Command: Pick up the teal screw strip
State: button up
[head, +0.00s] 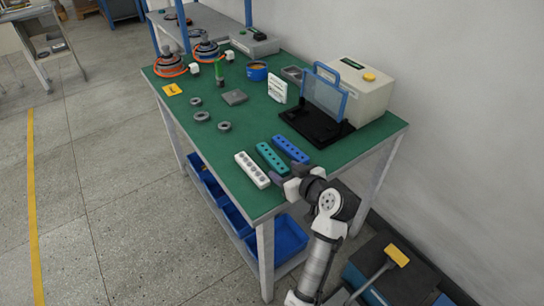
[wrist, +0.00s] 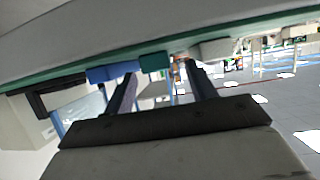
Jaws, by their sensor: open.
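The teal screw strip (head: 272,158) lies on the green tabletop near its front edge, between the white strip (head: 252,170) and the blue strip (head: 291,149). My gripper (head: 287,172) is at the near end of these strips, close to the teal one. In the wrist view my gripper (wrist: 160,69) is open, with nothing between its fingers. There the end of the teal strip (wrist: 155,62) shows between the two fingertips, apparently a little beyond them. The blue strip (wrist: 112,73) is beside the left finger and the white strip (wrist: 215,48) beside the right one.
The green table (head: 222,160) has a black stand with a clear blue panel (head: 324,100) and a cream box (head: 362,92) at the right. Grey rings (head: 202,116), a grey block (head: 234,97) and a blue bowl (head: 257,71) are farther back. The left-front tabletop is clear.

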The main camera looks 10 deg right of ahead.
aim_at(281, 166)
jog(key=shift+p+x, duration=0.45)
jog(key=shift+x, duration=1.45)
jog(key=shift+d+r, duration=0.2)
jog(key=c, duration=1.1)
